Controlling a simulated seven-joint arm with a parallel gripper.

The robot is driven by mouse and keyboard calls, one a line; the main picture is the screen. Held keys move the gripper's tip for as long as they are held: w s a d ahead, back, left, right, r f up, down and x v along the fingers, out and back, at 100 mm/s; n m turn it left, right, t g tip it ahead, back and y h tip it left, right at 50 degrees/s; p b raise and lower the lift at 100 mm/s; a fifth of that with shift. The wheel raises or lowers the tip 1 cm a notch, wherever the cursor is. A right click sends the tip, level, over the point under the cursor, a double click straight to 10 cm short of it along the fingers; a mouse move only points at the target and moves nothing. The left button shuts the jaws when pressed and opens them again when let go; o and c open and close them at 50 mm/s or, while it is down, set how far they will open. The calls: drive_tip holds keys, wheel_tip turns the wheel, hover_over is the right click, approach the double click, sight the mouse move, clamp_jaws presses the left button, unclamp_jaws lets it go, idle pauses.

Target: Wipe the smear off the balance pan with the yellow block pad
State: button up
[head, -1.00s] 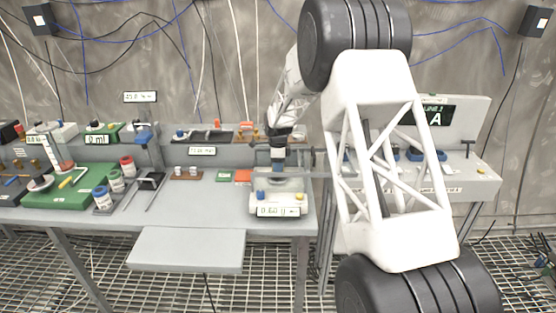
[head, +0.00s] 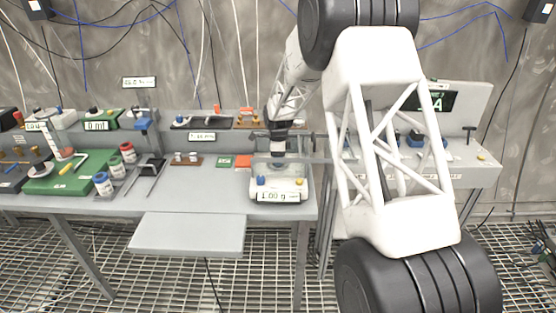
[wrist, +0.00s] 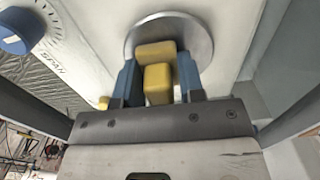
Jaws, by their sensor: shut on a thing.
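The yellow block pad (wrist: 155,52) shows in the wrist view, held between the two blue fingers of my gripper (wrist: 158,75). It lies over the round metal balance pan (wrist: 200,37) and seems to touch it. The pan's rim shows around the pad. I cannot make out a smear; the pad and fingers hide part of the pan. In the head view the white balance (head: 262,197) stands at the right end of the bench, its display reading about 1.00 g. My gripper (head: 278,160) points down into its clear-walled top; the pad is too small to tell there.
Clear walls surround the pan closely. A blue knob (wrist: 22,30) is on the balance. Left of it lie a red-orange pad (head: 243,161) and a green pad (head: 225,161). The bench front is clear.

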drive_tip(key=shift+w+r, duration=0.2)
drive_tip(key=shift+w, duration=0.1)
drive_tip(key=shift+w+f, duration=0.2)
drive_tip(key=shift+w, duration=0.4)
drive_tip(key=shift+w+r, duration=0.2)
drive_tip(key=shift+w, duration=0.4)
wheel_tip(320, 180, up, 8)
drive_tip(key=shift+f, duration=0.4)
idle(0.3)
